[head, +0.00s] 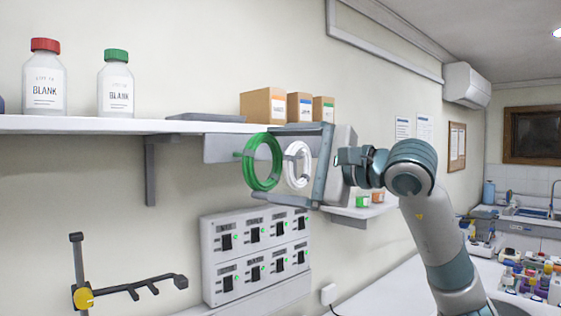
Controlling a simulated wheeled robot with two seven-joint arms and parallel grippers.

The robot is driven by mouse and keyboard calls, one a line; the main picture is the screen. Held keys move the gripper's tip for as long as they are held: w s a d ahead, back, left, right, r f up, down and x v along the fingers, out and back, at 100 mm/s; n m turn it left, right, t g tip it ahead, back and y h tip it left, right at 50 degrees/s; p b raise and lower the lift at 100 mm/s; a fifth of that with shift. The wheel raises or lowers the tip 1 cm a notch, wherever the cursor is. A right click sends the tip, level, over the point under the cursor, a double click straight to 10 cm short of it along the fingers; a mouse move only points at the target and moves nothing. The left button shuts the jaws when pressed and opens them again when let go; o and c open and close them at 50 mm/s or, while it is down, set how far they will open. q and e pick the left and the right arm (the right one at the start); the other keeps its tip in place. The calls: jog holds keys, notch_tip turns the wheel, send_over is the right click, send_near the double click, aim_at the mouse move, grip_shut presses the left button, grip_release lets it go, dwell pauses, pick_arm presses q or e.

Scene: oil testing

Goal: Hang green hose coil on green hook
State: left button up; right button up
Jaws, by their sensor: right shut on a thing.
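The green hose coil (249,165) is a ring held upright in front of the grey wall board (219,149) under the shelf. A short green piece, apparently the green hook (237,154), shows at the coil's left edge; I cannot tell whether the coil rests on it. My right gripper (268,164) comes from the right, one long finger above and one below, shut on the green coil across its top and bottom. A white hose coil (290,165) shows between the fingers, right of the green one. My left gripper is out of view.
The white shelf (60,125) above holds bottles with red (45,90) and green (116,88) caps and cardboard boxes (262,106). A switch panel (213,262) is below the coils. A dark stand with a yellow knob (83,298) is at lower left.

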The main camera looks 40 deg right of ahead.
jog(key=shift+w+a+f, duration=0.1)
jog(key=shift+w+f, duration=0.15)
jog(key=shift+w, duration=0.65)
jog(key=shift+w+a+f, duration=0.1)
jog(key=shift+w+f, duration=0.15)
jog(key=shift+w, duration=0.7)
jog(key=shift+w+f, duration=0.25)
jog(key=shift+w, duration=0.65)
jog(key=o, duration=0.8)
jog(key=shift+o, duration=0.2)
jog(key=shift+s, duration=0.15)
